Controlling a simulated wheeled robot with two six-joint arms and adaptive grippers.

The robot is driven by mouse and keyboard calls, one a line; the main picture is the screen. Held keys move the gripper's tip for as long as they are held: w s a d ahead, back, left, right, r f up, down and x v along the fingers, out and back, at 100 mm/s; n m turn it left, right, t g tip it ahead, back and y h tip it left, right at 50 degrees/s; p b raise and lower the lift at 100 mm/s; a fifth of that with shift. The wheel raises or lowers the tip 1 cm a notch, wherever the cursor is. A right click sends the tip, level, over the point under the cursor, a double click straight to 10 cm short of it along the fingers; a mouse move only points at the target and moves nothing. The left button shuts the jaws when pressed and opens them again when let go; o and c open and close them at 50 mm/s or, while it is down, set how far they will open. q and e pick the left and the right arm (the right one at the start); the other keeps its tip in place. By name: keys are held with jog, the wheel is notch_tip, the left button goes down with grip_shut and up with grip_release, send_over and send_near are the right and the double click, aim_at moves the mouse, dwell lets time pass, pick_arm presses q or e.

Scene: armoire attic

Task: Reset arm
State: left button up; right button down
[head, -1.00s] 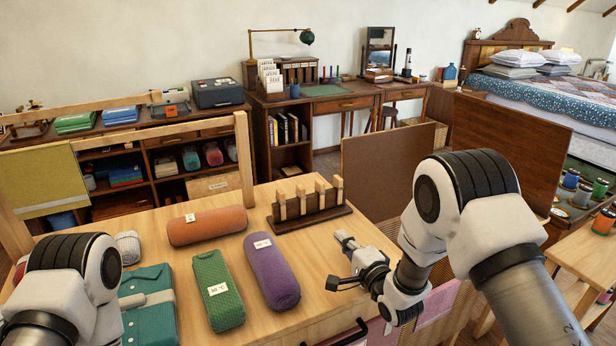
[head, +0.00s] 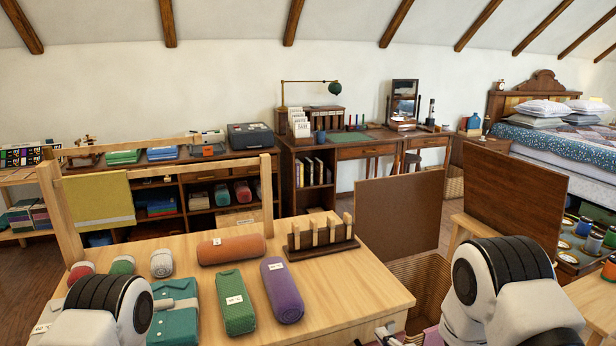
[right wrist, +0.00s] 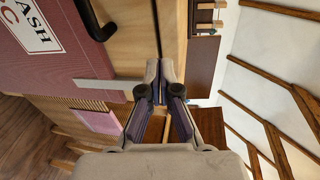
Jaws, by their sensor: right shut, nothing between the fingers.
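My right gripper (right wrist: 159,92) shows in the right wrist view with its fingertips together and nothing between them. It is beside a wooden front edge of the table, near a pink panel (right wrist: 60,60) with a white label. In the head view only a small part of the right gripper (head: 388,336) shows at the bottom edge, just off the table's front right side. The bent joint of my right arm rises at the lower right. My left arm's joint shows at the lower left; its gripper is out of view.
The wooden table (head: 355,283) carries an orange roll (head: 231,249), a green roll (head: 235,303), a purple roll (head: 282,290), a teal folded bundle (head: 176,318) and a pegged rack (head: 321,240). A black handle (right wrist: 94,18) is near the right gripper. A wicker basket (head: 425,285) stands right of the table.

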jog(key=s+d+f+n+g+h+p, duration=0.1)
jog(key=s+d+f+g+h+p, duration=0.15)
jog(key=s+f, duration=0.4)
jog(key=s+d+f+n+g+h+p, duration=0.1)
jog(key=s+d+f+g, duration=0.25)
jog(key=s, duration=0.65)
jog(key=s+d+f+n+g, duration=0.1)
jog(key=s+n+g, duration=0.3)
jog(key=s, duration=0.7)
jog(key=s+d+f+n+g, duration=0.1)
jog(key=s+f+n+g, duration=0.1)
jog(key=s+n+g, duration=0.3)
jog(key=shift+s+f+n+h, duration=0.2)
jog(key=shift+s+n+h, duration=0.25)
jog(key=shift+s+n, duration=2.25)
jog(key=shift+s+m, duration=0.8)
jog(key=shift+s, duration=0.1)
